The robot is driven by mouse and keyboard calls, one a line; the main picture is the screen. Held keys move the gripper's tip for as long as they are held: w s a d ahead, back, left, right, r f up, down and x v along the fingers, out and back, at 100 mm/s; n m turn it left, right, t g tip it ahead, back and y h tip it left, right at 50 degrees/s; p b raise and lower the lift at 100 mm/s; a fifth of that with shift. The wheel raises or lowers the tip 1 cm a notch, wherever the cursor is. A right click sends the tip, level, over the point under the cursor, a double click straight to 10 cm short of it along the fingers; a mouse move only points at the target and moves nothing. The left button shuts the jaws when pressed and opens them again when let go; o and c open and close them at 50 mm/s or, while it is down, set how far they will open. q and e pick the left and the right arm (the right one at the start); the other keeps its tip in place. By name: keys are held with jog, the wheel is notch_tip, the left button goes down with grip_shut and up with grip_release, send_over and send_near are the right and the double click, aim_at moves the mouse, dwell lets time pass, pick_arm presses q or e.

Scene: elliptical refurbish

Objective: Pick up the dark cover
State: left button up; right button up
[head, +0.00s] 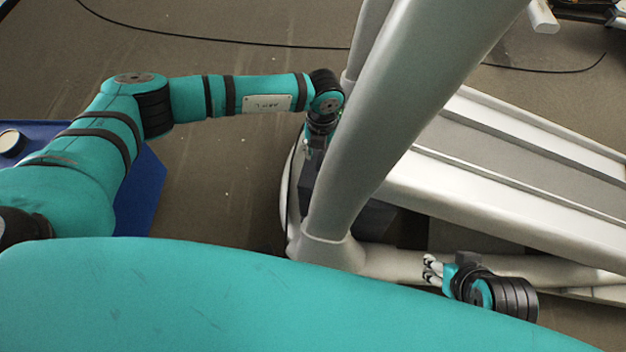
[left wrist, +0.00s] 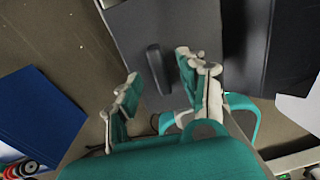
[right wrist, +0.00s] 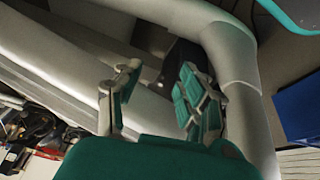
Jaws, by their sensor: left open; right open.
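The dark cover (left wrist: 190,32) is a flat dark grey panel with a raised black bar handle (left wrist: 157,68) in the left wrist view. My left gripper (left wrist: 156,78) is open, with the handle showing between its spread fingers; I cannot tell how far it is from them. In the head view my left gripper (head: 311,150) is partly hidden by a thick pale tube, as is the dark part (head: 308,185) below it. My right gripper (head: 433,270) is open and empty by a low pale tube; it also shows in the right wrist view (right wrist: 158,78).
The thick pale tube (head: 415,90) rises close to my left gripper. A long pale ribbed body (head: 510,150) fills the right side. A blue object (head: 145,185) stands at left under my left arm. Open floor (head: 225,180) lies between, and a black cable (head: 200,38) crosses behind.

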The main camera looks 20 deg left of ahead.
pick_arm(q)
jog(key=shift+f, duration=0.65)
pick_arm(e)
jog(key=shift+w+a+r+t, duration=0.15)
jog(key=shift+w+t, duration=0.1)
jog(key=shift+w, duration=0.25)
jog(key=shift+w+a+r+t, duration=0.15)
jog(key=shift+w+t, duration=0.1)
jog(key=shift+w, duration=0.2)
pick_arm(q)
grip_shut()
jog(key=shift+r, duration=0.1)
